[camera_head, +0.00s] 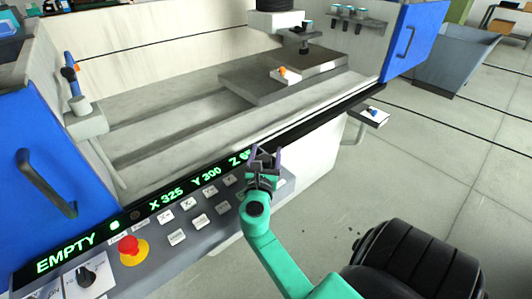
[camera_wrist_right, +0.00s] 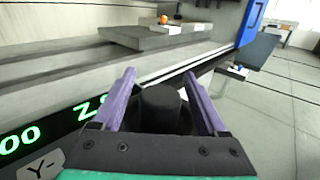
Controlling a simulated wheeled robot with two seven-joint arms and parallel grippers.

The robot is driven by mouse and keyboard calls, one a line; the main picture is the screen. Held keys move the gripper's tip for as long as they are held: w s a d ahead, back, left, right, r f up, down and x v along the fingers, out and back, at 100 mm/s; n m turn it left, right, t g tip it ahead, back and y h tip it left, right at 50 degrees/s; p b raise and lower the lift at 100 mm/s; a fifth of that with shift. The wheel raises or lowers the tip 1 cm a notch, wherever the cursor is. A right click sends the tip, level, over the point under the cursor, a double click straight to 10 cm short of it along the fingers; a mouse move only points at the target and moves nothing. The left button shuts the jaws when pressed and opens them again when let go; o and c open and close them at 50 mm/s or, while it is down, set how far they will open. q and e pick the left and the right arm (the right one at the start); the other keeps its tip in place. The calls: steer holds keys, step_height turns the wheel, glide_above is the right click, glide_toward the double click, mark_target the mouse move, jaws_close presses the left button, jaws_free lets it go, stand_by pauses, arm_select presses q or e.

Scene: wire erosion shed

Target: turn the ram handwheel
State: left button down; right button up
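I cannot pick out the ram handwheel with certainty. A white ram head (camera_head: 275,20) with a dark round top stands over the work table at the top of the head view, cut by the picture edge. My right gripper (camera_head: 265,155) is in front of the machine's front edge, above the control panel. Its two purple fingers are apart in the right wrist view (camera_wrist_right: 162,85). A dark rounded shape (camera_wrist_right: 160,105) shows between them; I cannot tell whether it is part of the gripper. My left gripper is not in view.
The control panel (camera_head: 178,237) carries buttons, a red emergency stop (camera_head: 131,251) and a green readout. Blue doors (camera_head: 412,38) flank the opening. A small shelf (camera_head: 370,117) juts out at right.

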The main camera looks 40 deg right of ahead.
steer(key=v, duration=1.4)
steer(key=shift+s+a+p, duration=0.2)
steer(key=shift+a+p, duration=0.05)
steer(key=shift+p, duration=0.2)
